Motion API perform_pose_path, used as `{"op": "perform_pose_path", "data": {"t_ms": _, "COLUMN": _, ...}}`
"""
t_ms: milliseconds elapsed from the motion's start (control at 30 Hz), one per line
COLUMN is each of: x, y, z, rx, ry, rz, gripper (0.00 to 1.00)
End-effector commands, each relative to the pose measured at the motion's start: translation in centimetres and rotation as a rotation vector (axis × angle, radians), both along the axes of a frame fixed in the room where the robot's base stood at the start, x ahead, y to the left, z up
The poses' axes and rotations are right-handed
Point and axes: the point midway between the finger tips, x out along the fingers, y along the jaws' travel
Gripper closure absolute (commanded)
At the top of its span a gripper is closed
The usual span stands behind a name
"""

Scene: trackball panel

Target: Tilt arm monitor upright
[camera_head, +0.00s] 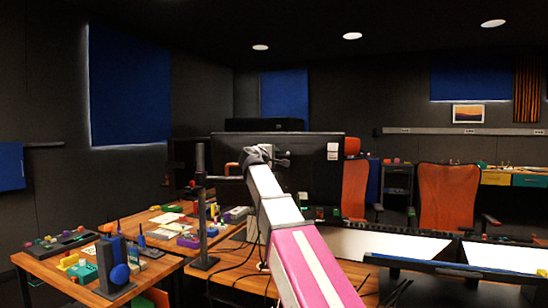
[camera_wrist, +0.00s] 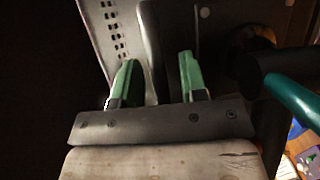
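The black monitor (camera_head: 312,170) shows its back in the head view, beside a dark upright pole (camera_head: 203,205) with a side arm. It looks close to upright, but its exact tilt is hard to judge. My gripper (camera_head: 268,154) is at the monitor's left part, with its fingertips small and dark in the head view. In the wrist view my gripper (camera_wrist: 156,75) has two green fingers set well apart. I cannot tell whether either finger touches.
A wooden desk (camera_head: 160,268) at the left holds a dark blue headset stand (camera_head: 113,268) and a colourful control panel (camera_head: 60,243). Orange chairs (camera_head: 448,195) stand behind at the right. Cables hang below the monitor. A teal cylinder (camera_wrist: 292,100) is close at the right in the wrist view.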

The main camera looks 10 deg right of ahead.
Motion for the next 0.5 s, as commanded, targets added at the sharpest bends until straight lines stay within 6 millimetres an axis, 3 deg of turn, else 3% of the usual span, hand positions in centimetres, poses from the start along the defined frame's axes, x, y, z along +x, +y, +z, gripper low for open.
{"op": "perform_pose_path", "data": {"t_ms": 133, "x": -0.02, "y": 0.0, "z": 0.0, "rx": 0.0, "ry": 0.0, "rz": 0.0, "gripper": 0.61}}
{"op": "perform_pose_path", "data": {"t_ms": 167, "x": -0.02, "y": 0.0, "z": 0.0, "rx": 0.0, "ry": 0.0, "rz": 0.0, "gripper": 0.67}}
{"op": "perform_pose_path", "data": {"t_ms": 267, "x": -0.03, "y": 0.0, "z": 0.01, "rx": 0.0, "ry": 0.0, "rz": 0.0, "gripper": 1.0}}
{"op": "perform_pose_path", "data": {"t_ms": 500, "x": 0.34, "y": -0.07, "z": 0.2, "rx": 0.007, "ry": 0.02, "rz": -0.002, "gripper": 1.0}}
